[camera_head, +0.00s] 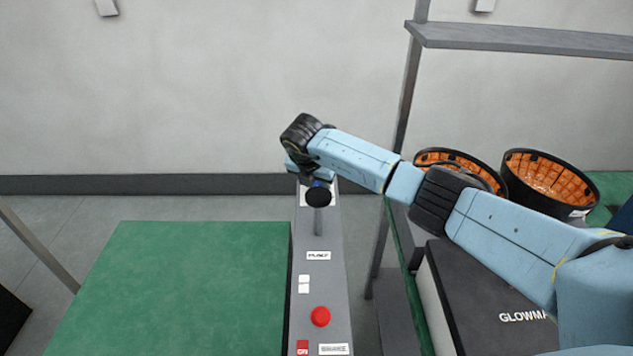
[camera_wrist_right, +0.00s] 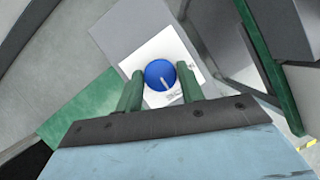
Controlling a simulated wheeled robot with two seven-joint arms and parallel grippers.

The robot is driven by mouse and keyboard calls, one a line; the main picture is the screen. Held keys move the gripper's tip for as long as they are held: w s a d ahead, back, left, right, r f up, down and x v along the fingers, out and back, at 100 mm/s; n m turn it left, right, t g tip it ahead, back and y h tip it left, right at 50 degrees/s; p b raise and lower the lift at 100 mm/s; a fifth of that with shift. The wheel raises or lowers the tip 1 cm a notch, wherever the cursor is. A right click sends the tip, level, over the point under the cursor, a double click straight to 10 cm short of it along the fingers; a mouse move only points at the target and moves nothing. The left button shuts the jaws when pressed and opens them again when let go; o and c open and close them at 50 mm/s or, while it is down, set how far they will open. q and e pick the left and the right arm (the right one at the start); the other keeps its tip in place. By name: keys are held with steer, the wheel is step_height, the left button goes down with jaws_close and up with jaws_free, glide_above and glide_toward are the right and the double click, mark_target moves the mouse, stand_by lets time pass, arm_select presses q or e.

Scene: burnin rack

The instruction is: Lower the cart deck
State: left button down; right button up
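A flat green surface (camera_head: 185,290), which looks like the cart deck, lies at the lower left of the head view. Beside it runs a narrow grey console (camera_head: 318,280). A round blue knob (camera_wrist_right: 160,75) with a pale pointer mark sits on a white label plate at the console's far end. My right gripper (camera_wrist_right: 159,68) is over this knob, its two green fingers apart on either side with gaps showing. Whether they touch it is unclear. In the head view my right wrist largely hides the knob. My left gripper is not in view.
A lever with a black ball top (camera_head: 318,197) stands on the console just nearer than the knob. A red button (camera_head: 320,316) and small labels are nearer still. At right are orange-lined round bins (camera_head: 550,183), a black box (camera_head: 480,300) and a grey shelf (camera_head: 520,38).

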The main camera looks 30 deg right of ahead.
steer(key=c, duration=0.5)
